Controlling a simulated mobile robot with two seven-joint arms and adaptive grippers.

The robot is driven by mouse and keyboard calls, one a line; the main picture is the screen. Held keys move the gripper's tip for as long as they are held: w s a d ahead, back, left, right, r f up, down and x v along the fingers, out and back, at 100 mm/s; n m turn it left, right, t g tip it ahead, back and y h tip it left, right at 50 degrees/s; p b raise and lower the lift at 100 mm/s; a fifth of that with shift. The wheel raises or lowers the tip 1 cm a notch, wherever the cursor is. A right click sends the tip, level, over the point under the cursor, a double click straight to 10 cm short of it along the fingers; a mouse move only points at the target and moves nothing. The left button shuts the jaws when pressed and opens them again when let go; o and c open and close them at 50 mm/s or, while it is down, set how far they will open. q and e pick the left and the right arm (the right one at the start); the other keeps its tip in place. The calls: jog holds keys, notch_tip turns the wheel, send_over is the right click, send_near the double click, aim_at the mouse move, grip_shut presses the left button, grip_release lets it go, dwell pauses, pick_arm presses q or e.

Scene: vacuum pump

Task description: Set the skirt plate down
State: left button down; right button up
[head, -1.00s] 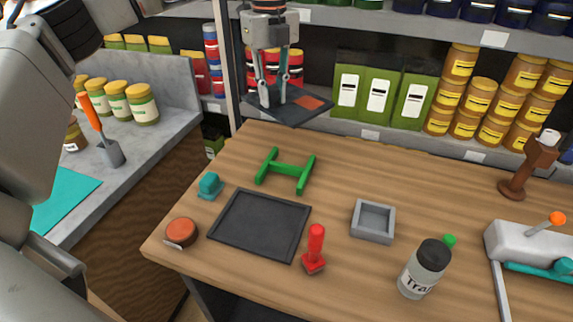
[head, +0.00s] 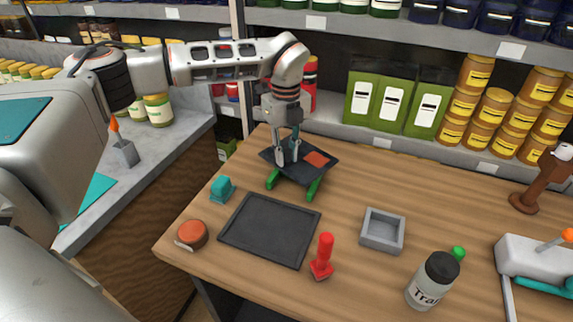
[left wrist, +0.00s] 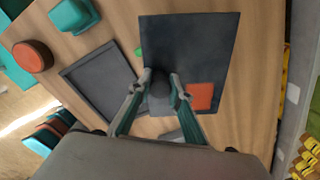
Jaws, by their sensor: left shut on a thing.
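The skirt plate (head: 305,174) is a dark square plate with an orange patch (head: 317,158) and a central knob. My left gripper (head: 288,157) is shut on the knob; the left wrist view shows the fingers (left wrist: 160,82) around it and the plate (left wrist: 195,40) beneath. The plate is roughly level over the green H-shaped stand (head: 314,189), whose front ends show below it; the rest of the stand is hidden. I cannot tell whether plate and stand touch. My right gripper is not in view.
A black tray (head: 270,230) lies in front of the stand. Around it are a teal block (head: 221,190), an orange-brown puck (head: 192,234), a red-handled stamp (head: 323,258), a grey square dish (head: 383,230) and a bottle (head: 433,280). Shelves with jars stand behind the table.

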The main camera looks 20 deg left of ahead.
aim_at(287, 164)
pick_arm(q)
notch_tip(287, 164, down, 4)
jog(key=shift+r+p, duration=0.15)
jog(key=shift+p, duration=0.15)
jog(key=shift+f, duration=0.25)
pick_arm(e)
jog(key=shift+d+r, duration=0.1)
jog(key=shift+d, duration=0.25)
pick_arm(q)
jog(key=shift+f, duration=0.15)
jog(key=c, duration=1.8)
grip_release()
jog(key=shift+c, duration=0.2)
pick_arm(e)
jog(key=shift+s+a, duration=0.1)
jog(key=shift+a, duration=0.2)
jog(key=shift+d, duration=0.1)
